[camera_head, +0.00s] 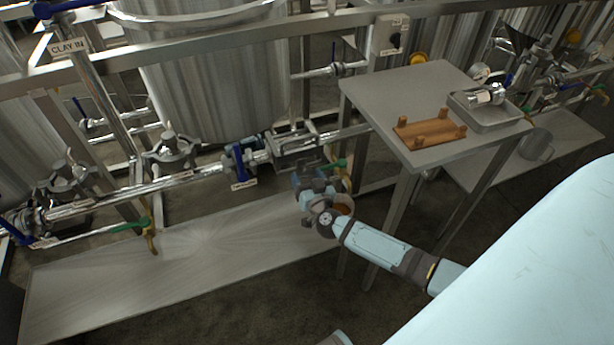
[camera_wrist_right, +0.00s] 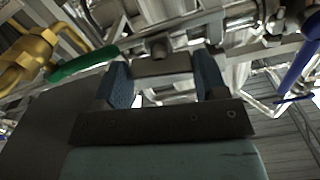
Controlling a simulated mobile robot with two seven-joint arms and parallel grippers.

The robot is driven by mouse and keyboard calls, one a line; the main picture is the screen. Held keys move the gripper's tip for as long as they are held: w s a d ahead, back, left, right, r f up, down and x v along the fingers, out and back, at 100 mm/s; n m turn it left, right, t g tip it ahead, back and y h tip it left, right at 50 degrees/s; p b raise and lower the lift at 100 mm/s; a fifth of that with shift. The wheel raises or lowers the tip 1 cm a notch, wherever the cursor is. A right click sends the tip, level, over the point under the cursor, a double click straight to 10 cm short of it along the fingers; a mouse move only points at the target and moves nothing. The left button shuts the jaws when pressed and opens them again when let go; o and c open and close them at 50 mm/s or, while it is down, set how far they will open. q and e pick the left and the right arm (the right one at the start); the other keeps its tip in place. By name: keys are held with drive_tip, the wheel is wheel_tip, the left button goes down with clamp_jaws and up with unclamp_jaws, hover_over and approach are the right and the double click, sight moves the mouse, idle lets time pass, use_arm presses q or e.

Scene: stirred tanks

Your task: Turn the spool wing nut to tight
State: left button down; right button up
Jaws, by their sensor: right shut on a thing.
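My right gripper (camera_head: 312,180) reaches in to the pipe line from the lower right, just below a bright clamped spool section (camera_head: 300,146). In the right wrist view, the two blue fingers of my right gripper (camera_wrist_right: 163,82) stand around a small grey metal part. It appears to be the spool wing nut (camera_wrist_right: 159,47), partly hidden by the gripper, and its turn angle cannot be read. The right gripper is shut on it. My left gripper is not in view.
A blue-handled valve (camera_head: 240,162) sits left of the spool, and a green-handled valve (camera_head: 333,166) close beside my gripper. A grey table (camera_head: 405,95) at right carries an orange rack (camera_head: 430,130) and a metal tray (camera_head: 487,118). A low metal shelf (camera_head: 190,255) lies below the pipes.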

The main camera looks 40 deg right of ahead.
drive_tip(key=m+p, duration=0.1)
drive_tip(key=m, duration=0.1)
drive_tip(key=shift+m, duration=1.2)
use_arm(q)
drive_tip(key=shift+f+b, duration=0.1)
drive_tip(key=shift+b, duration=0.8)
use_arm(e)
drive_tip(key=m, duration=1.1)
drive_tip(key=shift+m, duration=0.3)
drive_tip(key=o, duration=0.9)
drive_tip(key=shift+o, duration=0.2)
